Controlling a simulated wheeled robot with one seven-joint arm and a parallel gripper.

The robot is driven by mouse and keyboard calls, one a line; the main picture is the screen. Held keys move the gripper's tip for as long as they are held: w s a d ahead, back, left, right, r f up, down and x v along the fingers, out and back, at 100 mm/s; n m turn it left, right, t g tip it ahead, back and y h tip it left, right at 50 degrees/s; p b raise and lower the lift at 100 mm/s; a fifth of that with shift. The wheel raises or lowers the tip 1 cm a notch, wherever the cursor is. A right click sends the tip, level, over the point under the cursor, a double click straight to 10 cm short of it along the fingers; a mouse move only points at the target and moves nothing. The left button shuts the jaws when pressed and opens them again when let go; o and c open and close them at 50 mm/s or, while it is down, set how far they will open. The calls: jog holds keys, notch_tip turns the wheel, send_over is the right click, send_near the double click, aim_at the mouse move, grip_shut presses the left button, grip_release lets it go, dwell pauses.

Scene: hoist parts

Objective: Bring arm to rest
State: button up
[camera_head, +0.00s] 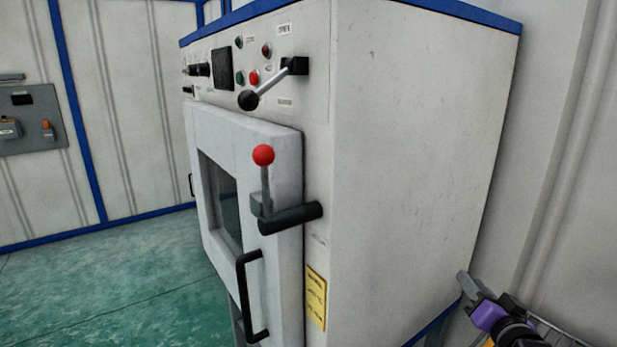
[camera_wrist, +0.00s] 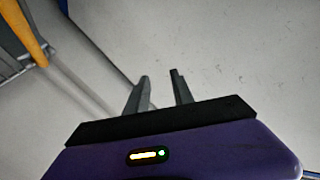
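My gripper (camera_head: 466,284) is at the lower right in the head view, with a purple wrist body, beside the lower part of the white cabinet's side wall. In the wrist view my gripper (camera_wrist: 160,78) shows two dark fingers apart with nothing between them. Most of my arm is cut off by the bottom edge of the head view.
The white cabinet (camera_head: 425,130) has a door with a red-knobbed lever (camera_head: 264,157), a black handle (camera_head: 252,295) and a black-knobbed lever (camera_head: 250,99) above. A wire rack (camera_head: 550,333) stands at the lower right. Green floor (camera_head: 110,285) at left is clear.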

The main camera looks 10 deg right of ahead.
jog(key=s+a+f+n+y, duration=0.1)
jog(key=s+a+f+n, duration=0.2)
jog(key=s+a, duration=0.5)
jog(key=s+a+f+n+g+y, duration=0.1)
jog(key=s+a, duration=0.8)
jog(key=s, duration=1.1)
jog(key=s+a+f+n+y, duration=0.2)
jog(key=s+a+f+n, duration=0.2)
jog(key=s+a, duration=0.4)
jog(key=s+f+b, duration=0.1)
jog(key=s, duration=0.4)
jog(key=shift+s+a+f+n+g+y, duration=0.25)
jog(key=shift+s+a+n+g+y, duration=0.05)
jog(key=shift+s, duration=0.1)
